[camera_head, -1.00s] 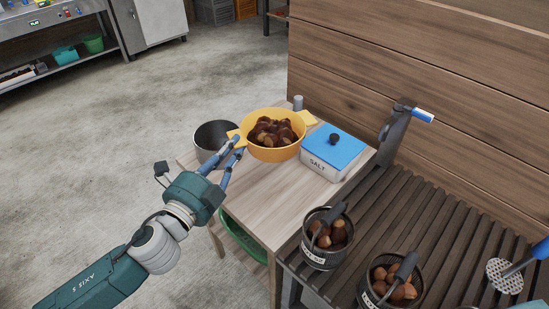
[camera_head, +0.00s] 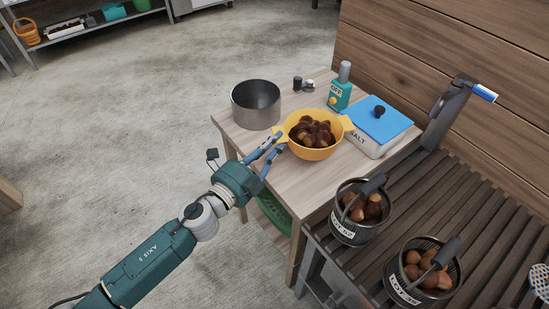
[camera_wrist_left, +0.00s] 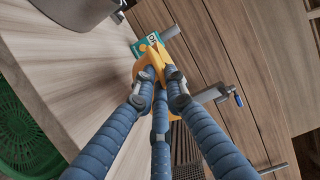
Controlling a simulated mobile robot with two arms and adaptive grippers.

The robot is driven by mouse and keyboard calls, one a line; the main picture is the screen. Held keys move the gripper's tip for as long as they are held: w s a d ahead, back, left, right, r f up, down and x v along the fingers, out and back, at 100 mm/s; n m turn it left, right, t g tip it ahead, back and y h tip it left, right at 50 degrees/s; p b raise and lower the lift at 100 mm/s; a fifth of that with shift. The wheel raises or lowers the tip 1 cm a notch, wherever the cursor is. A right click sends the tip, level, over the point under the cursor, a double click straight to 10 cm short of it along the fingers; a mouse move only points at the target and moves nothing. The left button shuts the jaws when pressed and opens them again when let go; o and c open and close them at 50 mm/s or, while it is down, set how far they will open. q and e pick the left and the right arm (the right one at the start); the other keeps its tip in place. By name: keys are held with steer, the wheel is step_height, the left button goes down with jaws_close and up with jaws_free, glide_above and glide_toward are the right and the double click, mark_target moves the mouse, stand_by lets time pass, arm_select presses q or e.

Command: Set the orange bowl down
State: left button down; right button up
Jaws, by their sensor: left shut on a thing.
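The orange bowl (camera_head: 312,154), filled with brown chestnuts (camera_head: 312,132), is upright over the middle of the small wooden table (camera_head: 290,186). I cannot tell whether its base touches the tabletop. My left gripper (camera_head: 279,143) is shut on the bowl's left handle. In the left wrist view the blue fingers close around the orange handle (camera_wrist_left: 152,52), and most of the bowl is hidden behind them. My right gripper is not in view.
A metal pot (camera_head: 256,110) stands left of the bowl. A green bottle (camera_head: 339,96) and small shakers (camera_head: 303,85) stand behind it. The blue-lidded salt box (camera_head: 372,140) is close at right. The table's front is clear. Chestnut baskets (camera_head: 346,232) stand on the slatted bench.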

arm_select(q)
step_height(320, 180, down, 3)
steer(key=shift+f+b, duration=0.2)
steer(key=shift+b, duration=0.8)
steer(key=shift+f, duration=0.3)
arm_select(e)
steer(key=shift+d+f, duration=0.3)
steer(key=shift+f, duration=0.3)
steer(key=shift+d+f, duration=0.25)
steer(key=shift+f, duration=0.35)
arm_select(q)
steer(key=shift+f+b, duration=0.15)
steer(key=shift+b, duration=0.15)
steer(key=c, duration=1.8)
jaws_free()
steer(key=shift+f, duration=0.15)
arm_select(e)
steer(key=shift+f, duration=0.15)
